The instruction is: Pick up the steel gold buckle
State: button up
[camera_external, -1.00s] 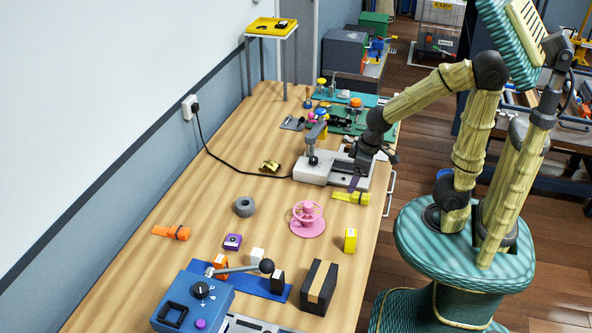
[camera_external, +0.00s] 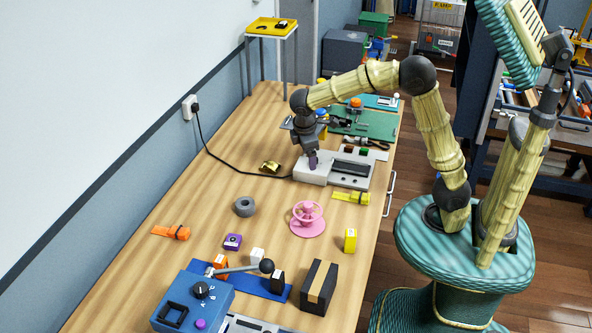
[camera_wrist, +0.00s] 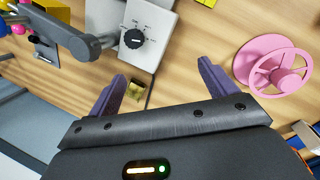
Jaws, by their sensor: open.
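The steel gold buckle (camera_external: 270,168) lies on the wooden table, left of the grey-white machine in the external view. In the wrist view the gold buckle (camera_wrist: 137,90) shows just beyond and beside the left finger, inside the span between the fingers. My gripper (camera_external: 312,160) is to the right of the buckle, in front of the machine's left end in the external view. In the wrist view my gripper (camera_wrist: 163,86) has its two purple fingers wide apart with nothing held between them. The left finger overlaps part of the buckle's edge.
The grey-white machine (camera_external: 350,170) with a dial stands close by. A pink handwheel (camera_external: 307,222), a grey ring (camera_external: 244,207) and a yellow strap (camera_external: 352,198) lie nearer.

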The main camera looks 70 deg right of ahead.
aim_at(266, 166)
jog(key=w+n+g+h, duration=0.1)
jog(key=w+n+h, duration=0.35)
jog(key=w, duration=0.65)
jog(key=w+a+f+n+h, duration=0.2)
jog(key=w+a+n+h, duration=0.4)
jog(key=a, duration=0.5)
notch_tip(266, 166, down, 4)
jog(key=shift+s+d+f, duration=0.1)
jog(key=shift+d+f, duration=0.05)
jog(key=shift+f, duration=0.1)
jog(key=shift+d, duration=0.1)
jog(key=x, duration=1.2)
